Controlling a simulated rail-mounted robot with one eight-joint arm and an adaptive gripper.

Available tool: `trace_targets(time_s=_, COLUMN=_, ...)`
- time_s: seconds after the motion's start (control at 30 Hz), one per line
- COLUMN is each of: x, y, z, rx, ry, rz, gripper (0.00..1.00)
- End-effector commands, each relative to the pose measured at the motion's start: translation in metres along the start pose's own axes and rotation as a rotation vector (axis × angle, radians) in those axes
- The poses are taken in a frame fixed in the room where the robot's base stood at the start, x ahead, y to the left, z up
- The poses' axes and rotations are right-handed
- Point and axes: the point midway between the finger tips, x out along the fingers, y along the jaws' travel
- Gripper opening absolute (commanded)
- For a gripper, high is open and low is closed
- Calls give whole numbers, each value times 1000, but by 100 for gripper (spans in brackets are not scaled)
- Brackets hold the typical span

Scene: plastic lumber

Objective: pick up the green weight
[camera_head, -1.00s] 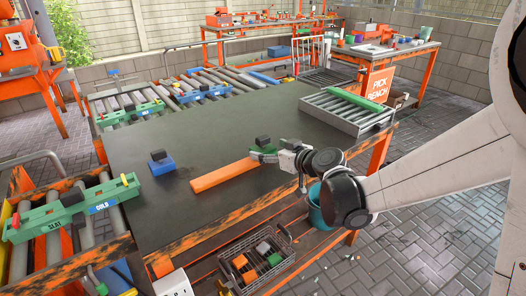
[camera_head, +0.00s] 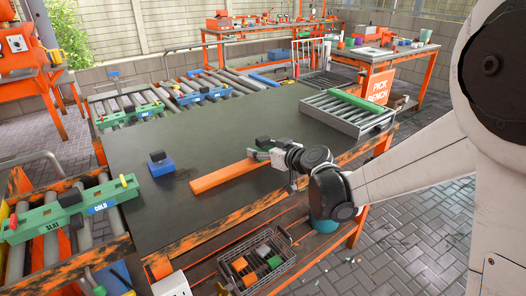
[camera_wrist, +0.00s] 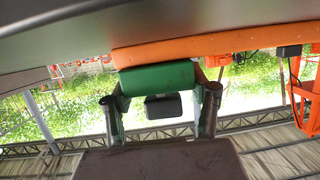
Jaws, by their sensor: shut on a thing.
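The green weight (camera_head: 256,153) is a small green block with a dark knob, at the far right end of the orange plank on the dark bench top. My gripper (camera_head: 267,155) reaches it from the right and covers part of it. In the wrist view my gripper (camera_wrist: 160,92) has one finger at each end of the green weight (camera_wrist: 157,77) and is shut on it. The dark knob (camera_wrist: 163,107) shows between the fingers. The orange plank (camera_wrist: 220,42) runs close along the weight; I cannot tell whether they touch.
A blue weight (camera_head: 161,166) with a dark knob stands on the bench (camera_head: 200,130) at left. The orange plank (camera_head: 225,177) lies between them. A roller tray with a green bar (camera_head: 358,100) is at the back right. A wire basket (camera_head: 285,268) holding blocks is below the bench front.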

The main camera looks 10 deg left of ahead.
Motion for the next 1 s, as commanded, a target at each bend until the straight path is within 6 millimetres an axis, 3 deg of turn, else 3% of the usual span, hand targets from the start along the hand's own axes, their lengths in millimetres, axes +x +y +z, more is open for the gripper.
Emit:
trace_targets(time_s=0.1, x=0, y=0, z=-1, rx=1, ry=1, rz=0, gripper=0)
trace_targets(time_s=0.43, x=-2, y=0, z=-5, rx=1, ry=1, rz=0, gripper=0)
trace_targets(time_s=0.8, x=-13, y=0, z=-42, rx=1, ry=1, rz=0, gripper=0)
trace_targets(time_s=1.0, x=-21, y=-26, z=-53, rx=-1, ry=1, rz=-2, gripper=0)
